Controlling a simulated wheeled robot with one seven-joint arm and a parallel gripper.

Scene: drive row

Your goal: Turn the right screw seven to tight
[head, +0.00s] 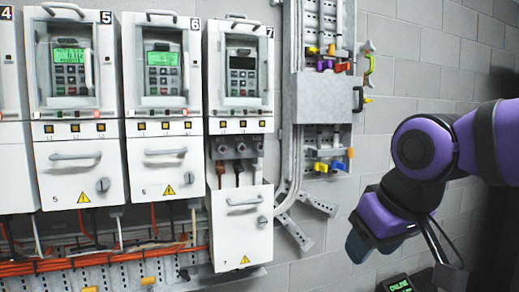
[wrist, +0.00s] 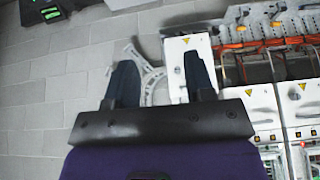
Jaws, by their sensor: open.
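Drive seven (head: 238,75) stands at the right end of the row in the head view. Its lower cover (head: 240,228) hangs low, baring a grey terminal block with three terminals and cables below them. The right terminal, with the right screw (head: 257,146), is too small to show how tight it is. My gripper (head: 357,247) is to the right of drive seven, apart from it, pointing down. In the wrist view my gripper (wrist: 158,60) is open and empty, with the white cover (wrist: 186,48) partly behind its fingers. The screw cannot be made out there.
Drives six (head: 163,80) and five (head: 74,75) stand to the left with covers closed. A grey rack (head: 325,97) with colored clips and conduits rises right of drive seven. A small screen (head: 398,284) marked online is at the bottom.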

